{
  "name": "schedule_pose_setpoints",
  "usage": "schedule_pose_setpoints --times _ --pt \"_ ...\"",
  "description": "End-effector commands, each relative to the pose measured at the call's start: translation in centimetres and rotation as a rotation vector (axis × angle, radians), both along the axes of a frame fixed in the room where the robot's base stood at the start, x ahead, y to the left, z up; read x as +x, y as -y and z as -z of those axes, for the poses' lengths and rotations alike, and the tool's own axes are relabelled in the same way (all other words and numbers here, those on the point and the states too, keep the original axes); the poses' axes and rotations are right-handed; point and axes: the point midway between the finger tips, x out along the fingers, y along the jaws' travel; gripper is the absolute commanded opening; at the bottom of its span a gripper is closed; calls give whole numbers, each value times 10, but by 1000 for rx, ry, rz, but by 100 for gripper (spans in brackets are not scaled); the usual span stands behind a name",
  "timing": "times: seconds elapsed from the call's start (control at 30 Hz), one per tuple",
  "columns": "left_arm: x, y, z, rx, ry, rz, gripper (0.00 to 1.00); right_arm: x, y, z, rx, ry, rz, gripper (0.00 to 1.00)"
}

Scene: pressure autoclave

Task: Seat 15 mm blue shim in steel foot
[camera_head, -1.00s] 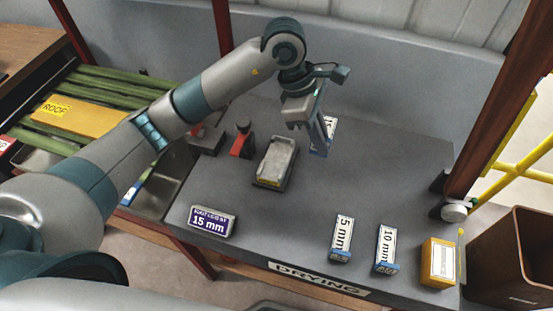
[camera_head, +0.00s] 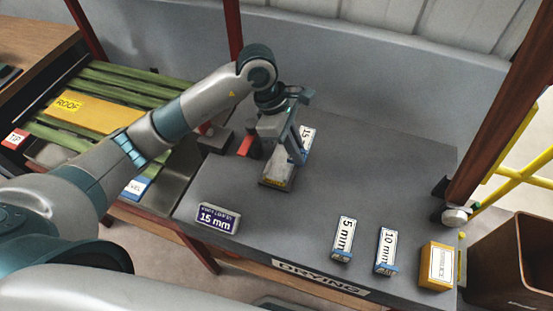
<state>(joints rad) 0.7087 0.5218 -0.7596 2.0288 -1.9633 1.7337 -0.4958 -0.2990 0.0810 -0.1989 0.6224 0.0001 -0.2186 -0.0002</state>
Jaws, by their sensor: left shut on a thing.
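My left gripper (camera_head: 297,152) is shut on the 15 mm blue shim (camera_head: 307,138), whose white "15" label shows at the gripper's right side. The steel foot (camera_head: 277,181) is a grey block with a yellowish strip on its near end, standing on the grey table. The gripper and shim are over or just beside the far right part of the foot. The gripper hides much of the foot's top, and I cannot tell whether the shim touches it. My right gripper is out of view.
Blue shims marked 5 mm (camera_head: 344,238) and 10 mm (camera_head: 387,249) lie at the front right, beside a yellow box (camera_head: 436,266). A "15 mm" sign (camera_head: 217,218) stands front left. A red-and-black fixture (camera_head: 246,146) is left of the foot. The table's right middle is clear.

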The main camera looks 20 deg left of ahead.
Motion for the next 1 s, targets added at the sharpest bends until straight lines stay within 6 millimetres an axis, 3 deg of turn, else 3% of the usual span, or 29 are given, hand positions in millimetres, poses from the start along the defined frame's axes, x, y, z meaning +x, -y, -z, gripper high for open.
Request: schedule_pose_setpoints --times 0.1,0.3,0.77,1.0 --pt "-5 -23 10 2 -4 -4 0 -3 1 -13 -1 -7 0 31" --pt "-8 -46 26 0 -1 -2 0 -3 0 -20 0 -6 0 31" --pt "-8 -50 31 -1 1 0 0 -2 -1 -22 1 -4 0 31" --pt "-9 -49 55 -1 -4 -2 0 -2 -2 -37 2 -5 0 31"
